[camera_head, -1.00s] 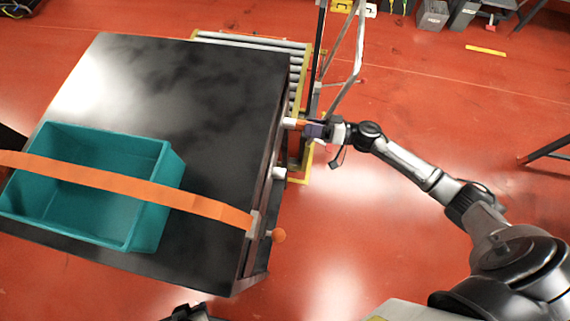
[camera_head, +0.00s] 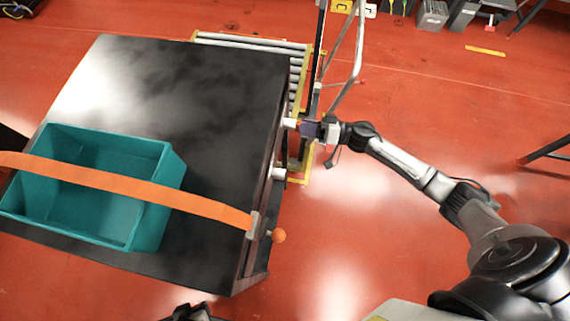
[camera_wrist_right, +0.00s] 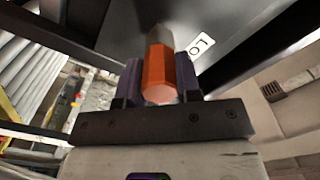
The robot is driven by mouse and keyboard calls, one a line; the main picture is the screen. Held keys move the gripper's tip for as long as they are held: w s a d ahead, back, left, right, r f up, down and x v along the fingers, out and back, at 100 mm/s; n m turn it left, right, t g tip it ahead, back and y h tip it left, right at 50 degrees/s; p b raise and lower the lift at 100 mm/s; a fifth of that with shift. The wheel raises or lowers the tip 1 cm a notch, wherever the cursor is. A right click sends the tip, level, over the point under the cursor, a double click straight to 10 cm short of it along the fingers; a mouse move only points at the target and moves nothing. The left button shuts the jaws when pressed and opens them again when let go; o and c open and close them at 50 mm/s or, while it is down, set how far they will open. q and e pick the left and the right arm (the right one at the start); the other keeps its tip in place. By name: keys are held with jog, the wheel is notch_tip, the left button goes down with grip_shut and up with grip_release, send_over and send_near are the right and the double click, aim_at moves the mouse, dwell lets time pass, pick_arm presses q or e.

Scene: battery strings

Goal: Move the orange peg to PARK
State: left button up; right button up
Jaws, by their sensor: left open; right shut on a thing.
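The orange peg (camera_wrist_right: 159,75) shows in the right wrist view, with its hexagonal end toward the camera and a metallic part beyond it. My right gripper (camera_wrist_right: 159,88) is shut on it, one dark finger on each side. In the head view my right gripper (camera_head: 309,129) is at the table's right side, close against a white cylindrical fitting (camera_head: 290,123), and covers the peg. A white label (camera_wrist_right: 200,46) with partly readable letters is on the dark panel beside the peg. My left gripper (camera_head: 188,312) shows only as a dark part at the bottom edge, away from the table side.
A teal crate (camera_head: 172,185) stands on the black table (camera_head: 190,85), with an orange strap (camera_head: 140,187) across it. A second white fitting (camera_head: 279,173) and an orange ball knob (camera_head: 278,236) are on the same side. A roller conveyor (camera_head: 298,75) lies behind.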

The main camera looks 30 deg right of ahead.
jog(key=shift+c, duration=1.6)
jog(key=shift+s+d, duration=0.1)
jog(key=shift+d, duration=0.05)
jog(key=shift+s, duration=0.1)
jog(key=shift+s+d+p, duration=0.3)
jog(key=shift+d, duration=0.05)
jog(key=shift+s+d, duration=0.3)
jog(key=shift+d, duration=0.05)
jog(key=shift+s+d+p, duration=0.4)
jog(key=shift+s+d, duration=0.1)
jog(key=shift+d, duration=0.05)
jog(key=shift+s+d, duration=0.25)
jog(key=shift+d, duration=0.05)
jog(key=shift+d, duration=0.1)
